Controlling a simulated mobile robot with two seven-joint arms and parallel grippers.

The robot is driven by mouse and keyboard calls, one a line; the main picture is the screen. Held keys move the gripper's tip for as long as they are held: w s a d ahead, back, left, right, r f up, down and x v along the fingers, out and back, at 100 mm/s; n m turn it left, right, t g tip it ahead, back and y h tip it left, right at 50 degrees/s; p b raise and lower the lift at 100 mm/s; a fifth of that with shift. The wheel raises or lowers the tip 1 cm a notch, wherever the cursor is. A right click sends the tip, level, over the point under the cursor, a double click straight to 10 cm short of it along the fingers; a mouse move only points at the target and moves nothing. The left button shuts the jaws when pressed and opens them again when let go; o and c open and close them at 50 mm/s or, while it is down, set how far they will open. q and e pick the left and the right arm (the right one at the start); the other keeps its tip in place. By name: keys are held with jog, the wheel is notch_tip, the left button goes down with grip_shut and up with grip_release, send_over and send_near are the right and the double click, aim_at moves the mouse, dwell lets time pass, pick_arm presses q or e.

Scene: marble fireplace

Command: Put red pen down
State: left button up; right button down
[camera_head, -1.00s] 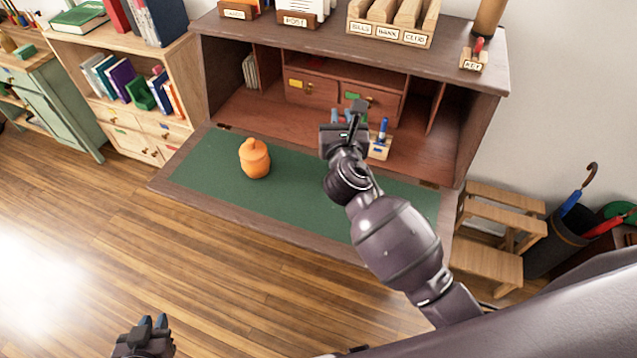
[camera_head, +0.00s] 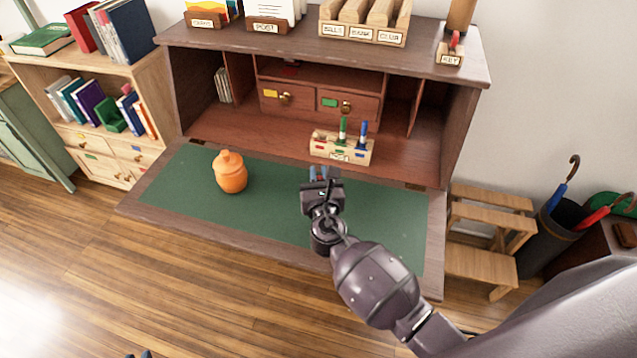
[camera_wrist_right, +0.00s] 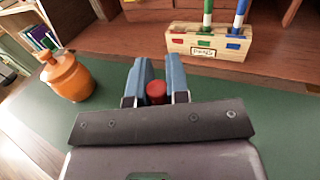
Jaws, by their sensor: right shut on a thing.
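My right gripper (camera_head: 319,174) is over the green desk mat, in front of the wooden pen holder (camera_head: 322,149). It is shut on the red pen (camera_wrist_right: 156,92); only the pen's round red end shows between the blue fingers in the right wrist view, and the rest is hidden. The holder has red, green and blue marks. A green pen (camera_head: 342,131) and a blue pen (camera_head: 363,130) stand upright in it; no pen stands at the red mark on the left. Only the tips of my left gripper (camera_head: 140,355) show at the bottom edge.
An orange lidded jar (camera_head: 230,174) stands on the mat (camera_head: 275,208), left of my right gripper. The desk's side walls and drawers (camera_head: 285,102) are behind the holder. The mat between jar and gripper is clear. A wooden step stool (camera_head: 485,262) stands to the right.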

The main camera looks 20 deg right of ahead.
pick_arm(q)
jog(key=shift+s+f, duration=0.35)
jog(key=shift+f, duration=0.35)
pick_arm(e)
jog(key=shift+f, duration=0.95)
jog(key=shift+f, duration=0.1)
jog(key=shift+f+b, duration=0.15)
jog(key=shift+b, duration=0.15)
jog(key=c, duration=1.1)
grip_release()
pick_arm(q)
jog(key=shift+w+f, duration=0.1)
jog(key=shift+w, duration=0.1)
